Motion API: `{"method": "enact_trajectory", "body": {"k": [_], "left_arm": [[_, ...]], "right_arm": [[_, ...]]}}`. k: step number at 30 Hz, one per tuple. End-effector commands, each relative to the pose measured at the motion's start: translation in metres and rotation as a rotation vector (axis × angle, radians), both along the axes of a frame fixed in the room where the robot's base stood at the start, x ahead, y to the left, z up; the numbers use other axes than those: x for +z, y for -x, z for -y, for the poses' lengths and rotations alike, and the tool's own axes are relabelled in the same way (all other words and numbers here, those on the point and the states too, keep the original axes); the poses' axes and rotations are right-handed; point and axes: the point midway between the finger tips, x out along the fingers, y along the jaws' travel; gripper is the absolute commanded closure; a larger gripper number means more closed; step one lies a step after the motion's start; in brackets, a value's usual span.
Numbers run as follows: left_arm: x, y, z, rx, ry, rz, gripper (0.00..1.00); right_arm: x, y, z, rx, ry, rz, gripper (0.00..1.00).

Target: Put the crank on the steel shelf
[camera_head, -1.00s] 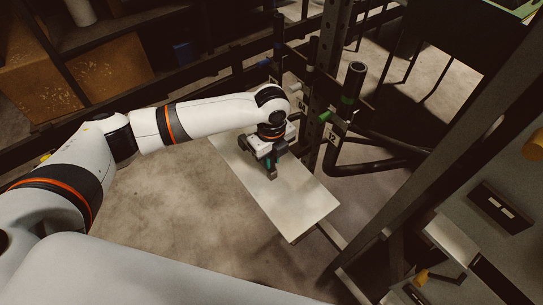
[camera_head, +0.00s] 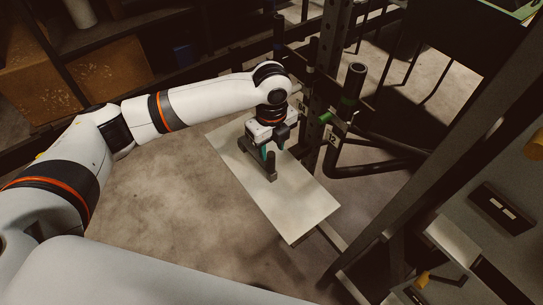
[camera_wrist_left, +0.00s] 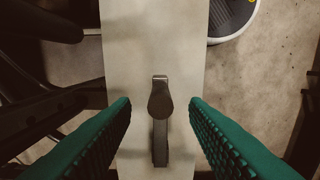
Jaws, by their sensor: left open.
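The steel shelf (camera_head: 303,208) is a pale flat plate in the middle of the head view. It runs vertically through the left wrist view (camera_wrist_left: 188,46). The crank (camera_head: 272,173) is a dark grey bar with an upright end, resting on the shelf. In the left wrist view the crank (camera_wrist_left: 160,128) lies along the shelf, clear of its side edges. My left gripper (camera_head: 272,152) is open just above the crank. Its green finger pads (camera_wrist_left: 160,112) show on both sides of the crank, with gaps to it. The gripper hides part of the crank in the head view.
A dark perforated post (camera_head: 327,75) and thick bent black tubes (camera_head: 375,165) stand close to the right of the shelf. A green-collared black handle (camera_head: 351,85) rises there. Cardboard boxes (camera_head: 110,70) sit on a rack at the upper left. Floor is bare left of the shelf.

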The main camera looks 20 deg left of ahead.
Motion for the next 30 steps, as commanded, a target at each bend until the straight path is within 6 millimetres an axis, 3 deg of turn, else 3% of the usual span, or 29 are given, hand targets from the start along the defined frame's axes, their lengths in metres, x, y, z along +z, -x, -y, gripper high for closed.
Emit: {"method": "enact_trajectory", "body": {"k": [6,14,24,26,30], "left_arm": [[0.043,0.000,0.000,0.000,0.001,0.003,0.59],[0.063,0.000,0.000,0.001,0.000,0.000,0.59],[0.061,0.001,0.002,0.005,0.006,-0.001,0.59],[0.054,0.005,0.007,0.019,0.020,0.000,0.59],[0.022,0.023,0.033,0.122,0.107,0.009,0.59]], "right_arm": [[-0.004,0.000,0.000,0.000,0.000,0.000,1.00],[-0.005,0.000,0.000,0.000,0.000,0.000,1.00],[-0.005,0.000,0.000,0.000,0.000,0.001,1.00],[-0.005,-0.001,0.000,0.000,0.000,0.001,1.00],[-0.005,-0.001,0.000,0.000,0.000,0.001,1.00]]}}
